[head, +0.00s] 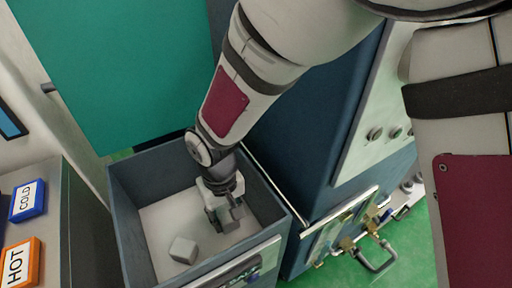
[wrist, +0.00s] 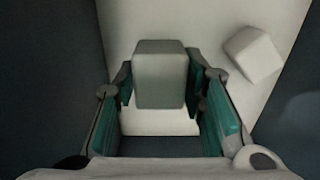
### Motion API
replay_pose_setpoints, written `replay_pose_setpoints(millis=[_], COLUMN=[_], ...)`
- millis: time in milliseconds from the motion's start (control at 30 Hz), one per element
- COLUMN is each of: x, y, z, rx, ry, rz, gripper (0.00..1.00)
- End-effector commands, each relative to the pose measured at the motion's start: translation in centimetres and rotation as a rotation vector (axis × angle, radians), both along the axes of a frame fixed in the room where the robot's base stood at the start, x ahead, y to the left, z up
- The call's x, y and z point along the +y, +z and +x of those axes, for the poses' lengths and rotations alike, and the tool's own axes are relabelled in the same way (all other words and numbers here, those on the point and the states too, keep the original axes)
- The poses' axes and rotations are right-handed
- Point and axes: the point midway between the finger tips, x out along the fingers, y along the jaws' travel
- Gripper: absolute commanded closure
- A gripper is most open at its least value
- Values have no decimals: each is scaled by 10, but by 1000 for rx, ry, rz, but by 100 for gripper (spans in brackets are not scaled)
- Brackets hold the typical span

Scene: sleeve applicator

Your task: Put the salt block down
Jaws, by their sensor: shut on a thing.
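My gripper (head: 229,207) reaches down into an open dark blue-grey bin (head: 128,205) with a pale floor. It is shut on a grey salt block (head: 234,214), which also shows between the teal-padded fingers in the wrist view (wrist: 160,80). I cannot tell whether the held block touches the bin floor. A second whitish block (head: 183,250) lies on the bin floor to the left of my gripper; in the wrist view it lies at the upper right (wrist: 253,53).
A blue COLD box (head: 28,201) and an orange HOT box (head: 20,263) sit on a grey surface at the left. A dark blue cabinet (head: 300,150) with a knobbed panel stands right of the bin. Pipe fittings (head: 370,250) stick out low at the right.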

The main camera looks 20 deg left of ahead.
Motion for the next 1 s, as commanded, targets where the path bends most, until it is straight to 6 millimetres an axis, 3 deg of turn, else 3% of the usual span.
replay_pose_setpoints(millis=[400, 800, 833, 900, 1000], x=[0, 0, 0, 0, 0], y=[-50, -54, -54, -54, -53], z=[0, 0, 0, 0, 0], rx=[1, -1, -1, -1, -1], ry=[-1, -1, -1, -1, -1], rz=[-1, 1, 1, 1, 1], gripper=[99, 99, 58, 43, 43])
